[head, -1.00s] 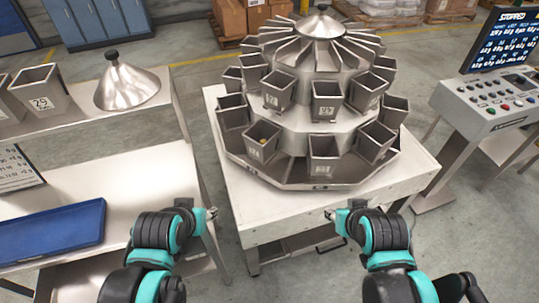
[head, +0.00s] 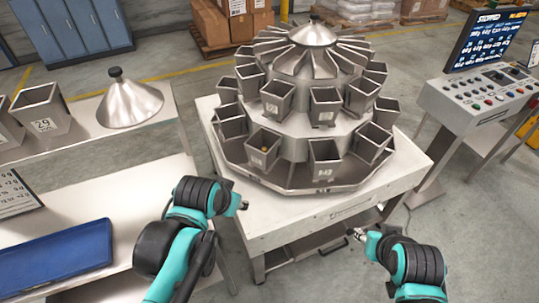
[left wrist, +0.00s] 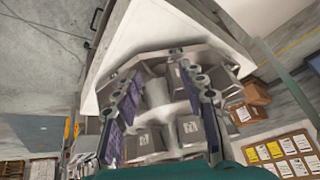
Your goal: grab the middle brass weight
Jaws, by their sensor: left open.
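I cannot make out any brass weight in either view. A small yellowish item (head: 265,149) sits inside a front-left bucket (head: 262,158) of the round multi-bucket weigher (head: 300,120); it is too small to identify. My left gripper (head: 243,205) is in front of the white weigher table's left side, apart from the buckets. In the left wrist view its two fingers (left wrist: 155,78) are spread, with nothing between them, and the weigher shows beyond. My right gripper (head: 358,234) is low in front of the table, empty as far as I see, its fingers too small to judge.
On the left, a bench holds a metal cone (head: 130,99), bucket 29 (head: 43,118) and a blue tray (head: 55,258) on its lower level. The weigher's white table (head: 330,215) has a bare front edge. A control console (head: 485,100) with a screen stands at right.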

